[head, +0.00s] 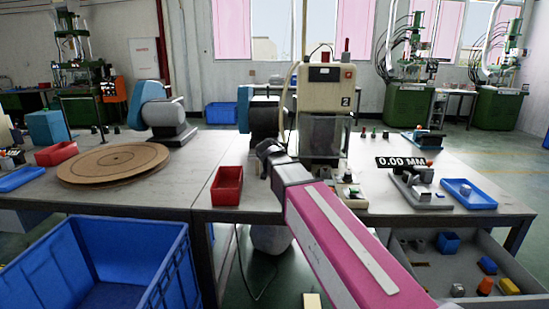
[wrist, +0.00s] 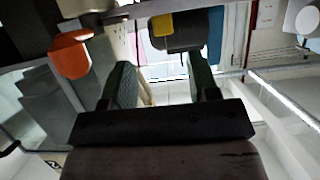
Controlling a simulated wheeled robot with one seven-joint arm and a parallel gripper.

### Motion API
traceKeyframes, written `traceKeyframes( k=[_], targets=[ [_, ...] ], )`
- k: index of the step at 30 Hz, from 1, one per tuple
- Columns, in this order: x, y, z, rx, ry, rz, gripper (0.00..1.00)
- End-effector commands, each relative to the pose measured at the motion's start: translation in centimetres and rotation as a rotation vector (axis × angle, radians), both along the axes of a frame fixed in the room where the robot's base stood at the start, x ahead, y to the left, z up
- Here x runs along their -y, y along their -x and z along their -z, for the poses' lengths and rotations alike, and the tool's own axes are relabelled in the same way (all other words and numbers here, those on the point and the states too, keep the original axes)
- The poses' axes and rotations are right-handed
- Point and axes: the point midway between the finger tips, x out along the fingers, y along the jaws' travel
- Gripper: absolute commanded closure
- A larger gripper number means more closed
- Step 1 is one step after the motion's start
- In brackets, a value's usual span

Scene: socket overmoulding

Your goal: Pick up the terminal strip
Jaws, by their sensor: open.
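I cannot pick out the terminal strip with certainty in either view. Small parts stand on the right of the workbench, too small to name. In the wrist view my gripper (wrist: 162,84) shows two dark fingers spread apart, with nothing held between them. The wrist picture looks upside down or strongly tilted. Beyond the fingers are a dark block with a yellow patch (wrist: 162,25) and an orange part (wrist: 71,54). In the head view my pink arm reaches from the lower right towards the machine marked 2 (head: 325,85); the fingertips are not clear there.
A red bin (head: 227,186) stands at the bench's front edge, left of my arm. A round brown board (head: 114,163) lies further left. A blue tray (head: 468,194) and a gauge stand (head: 420,190) are right. A blue crate (head: 100,270) and an open drawer (head: 425,270) are below.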

Motion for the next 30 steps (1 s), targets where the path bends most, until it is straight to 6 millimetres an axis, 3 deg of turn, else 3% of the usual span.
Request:
traceKeyframes(
  k=[8, 16, 24, 25, 29, 30],
  targets=[
    [-0.2, -1.9, 0.8, -0.001, 0.0, 0.0, 0.45],
    [-0.5, -5.3, 2.4, -0.001, 0.001, 0.0, 0.45],
    [-0.4, -5.5, 2.6, 0.0, 0.0, -0.001, 0.45],
    [-0.4, -5.5, 2.6, 0.0, 0.0, -0.001, 0.52],
    [-0.4, -5.5, 2.6, 0.0, 0.0, -0.001, 0.94],
    [-0.4, -5.5, 2.6, 0.0, 0.0, -0.001, 0.98]
  ],
)
